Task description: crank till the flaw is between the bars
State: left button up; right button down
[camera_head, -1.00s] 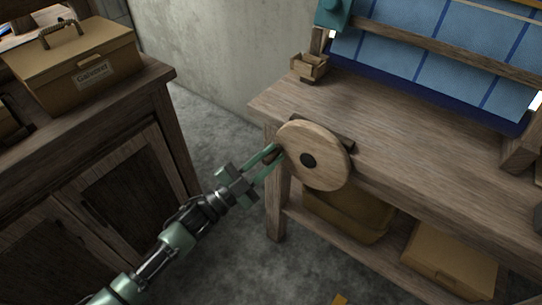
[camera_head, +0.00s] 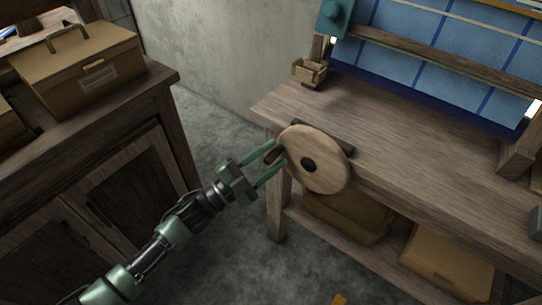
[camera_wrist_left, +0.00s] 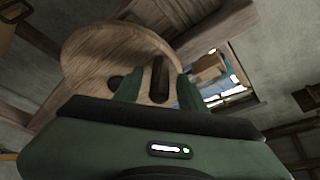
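The crank is a round wooden disc (camera_head: 318,160) with a dark hub, on the front left of the loom bench. Its short peg handle (camera_head: 272,156) sticks out at the disc's left edge. My left gripper (camera_head: 272,160) is open, its green fingers on either side of the handle. In the left wrist view the handle (camera_wrist_left: 160,78) stands between the fingers, with gaps beside it, in front of the disc (camera_wrist_left: 105,60). The blue checked cloth (camera_head: 420,70) hangs on the loom behind a wooden bar (camera_head: 445,53). I see no flaw on it. My right gripper is out of view.
A small wooden box (camera_head: 309,71) sits at the bench's back left corner. A cabinet (camera_head: 110,190) with a labelled case (camera_head: 82,72) stands at left. Boxes (camera_head: 447,262) fill the bench's lower shelf. Floor between cabinet and bench is free.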

pick_arm(q)
jog(key=shift+s+a+f, duration=0.2)
jog(key=shift+s+a, duration=0.1)
jog(key=shift+a, duration=0.1)
jog(key=v, duration=0.7)
jog(key=shift+r, duration=0.1)
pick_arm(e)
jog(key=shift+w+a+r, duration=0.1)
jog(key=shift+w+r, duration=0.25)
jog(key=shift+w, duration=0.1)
pick_arm(q)
jog(key=shift+d, duration=0.1)
